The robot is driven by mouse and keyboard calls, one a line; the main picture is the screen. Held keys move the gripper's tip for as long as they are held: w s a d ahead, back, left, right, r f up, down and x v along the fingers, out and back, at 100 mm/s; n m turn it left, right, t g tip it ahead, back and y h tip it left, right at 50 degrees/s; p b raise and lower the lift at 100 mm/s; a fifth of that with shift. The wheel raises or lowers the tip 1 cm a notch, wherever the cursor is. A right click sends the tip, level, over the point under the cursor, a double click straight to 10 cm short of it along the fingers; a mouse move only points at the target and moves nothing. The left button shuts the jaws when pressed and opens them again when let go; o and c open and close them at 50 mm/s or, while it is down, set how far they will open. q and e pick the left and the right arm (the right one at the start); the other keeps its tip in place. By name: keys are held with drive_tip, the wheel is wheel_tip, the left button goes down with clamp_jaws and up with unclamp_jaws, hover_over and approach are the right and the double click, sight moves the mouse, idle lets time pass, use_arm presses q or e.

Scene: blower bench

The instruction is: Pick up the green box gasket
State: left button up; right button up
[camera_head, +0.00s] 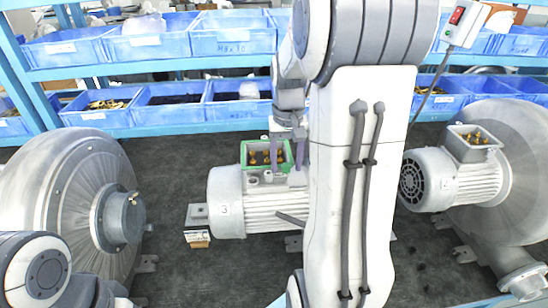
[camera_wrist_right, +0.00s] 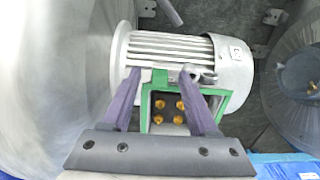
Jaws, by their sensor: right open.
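The green box gasket (camera_head: 244,157) is a square green frame on the open terminal box of the middle motor (camera_head: 225,200). Brass terminals show inside it. It also shows in the right wrist view (camera_wrist_right: 145,116), partly covered by my fingers. My right gripper (camera_head: 287,158) is open, with its purple fingers at the gasket. In the right wrist view the two fingers (camera_wrist_right: 160,80) reach over the box, one near each side of the green frame. I cannot tell whether they touch it. Of my left arm only links show at the lower left; its gripper is out of view.
A large blower housing (camera_head: 75,190) stands at the left. Another motor (camera_head: 455,180) with a blower stands at the right. Blue bins (camera_head: 235,43) fill the shelves behind. A switch box (camera_head: 462,22) hangs at the upper right.

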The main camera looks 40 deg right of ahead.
clamp_jaws()
drive_tip(key=shift+r, duration=0.15)
